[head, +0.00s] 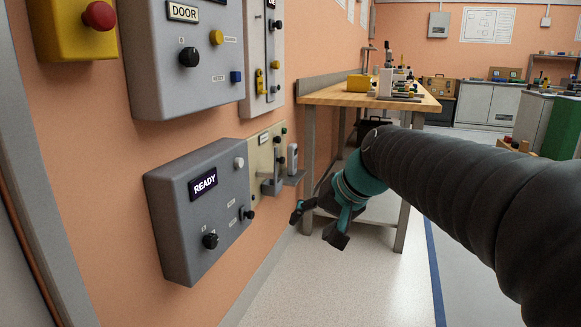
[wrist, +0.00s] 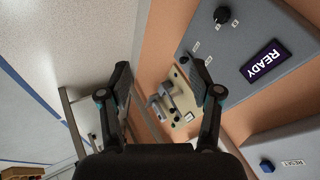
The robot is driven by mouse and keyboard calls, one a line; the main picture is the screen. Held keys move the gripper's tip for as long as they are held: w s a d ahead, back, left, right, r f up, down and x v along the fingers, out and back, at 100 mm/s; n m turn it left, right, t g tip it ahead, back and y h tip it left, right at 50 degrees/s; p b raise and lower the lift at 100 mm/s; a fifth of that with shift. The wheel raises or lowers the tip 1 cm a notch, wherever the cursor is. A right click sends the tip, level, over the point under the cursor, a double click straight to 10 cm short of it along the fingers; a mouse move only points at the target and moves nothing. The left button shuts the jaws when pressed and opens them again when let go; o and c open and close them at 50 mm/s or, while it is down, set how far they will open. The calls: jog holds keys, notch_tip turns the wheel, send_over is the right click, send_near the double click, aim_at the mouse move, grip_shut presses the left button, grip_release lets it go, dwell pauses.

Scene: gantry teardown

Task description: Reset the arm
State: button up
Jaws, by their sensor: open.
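A grey control box (head: 202,222) on the orange wall shows a lit READY display (head: 203,184). It has a black knob (head: 210,240) low on its face, a white button (head: 239,162) and a smaller black knob (head: 248,214). The wrist view shows the READY display (wrist: 264,61) and a knob (wrist: 222,14) sideways. Above is a grey DOOR box (head: 185,60) with a black knob and a blue button (head: 236,76) near a RESET label. My gripper (head: 317,227) is open and empty, right of the READY box and apart from it.
A beige panel (head: 262,160) with a lever and bracket adjoins the READY box. A red mushroom button (head: 98,15) sits on a yellow box at upper left. A wooden workbench (head: 330,94) with equipment stands behind my gripper. Floor (head: 300,285) below is clear.

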jog(key=s+d+f+h+p, duration=0.1)
jog(key=s+d+p, duration=0.1)
jog(key=s, duration=0.5)
jog(key=s+d+f+n+h+p, duration=0.1)
jog(key=s+d+f+h+p, duration=0.1)
jog(key=s+d, duration=0.3)
jog(key=s+d+f+h+p, duration=0.2)
jog(key=s+d, duration=0.2)
jog(key=s, duration=0.6)
jog(key=shift+d+f, duration=0.1)
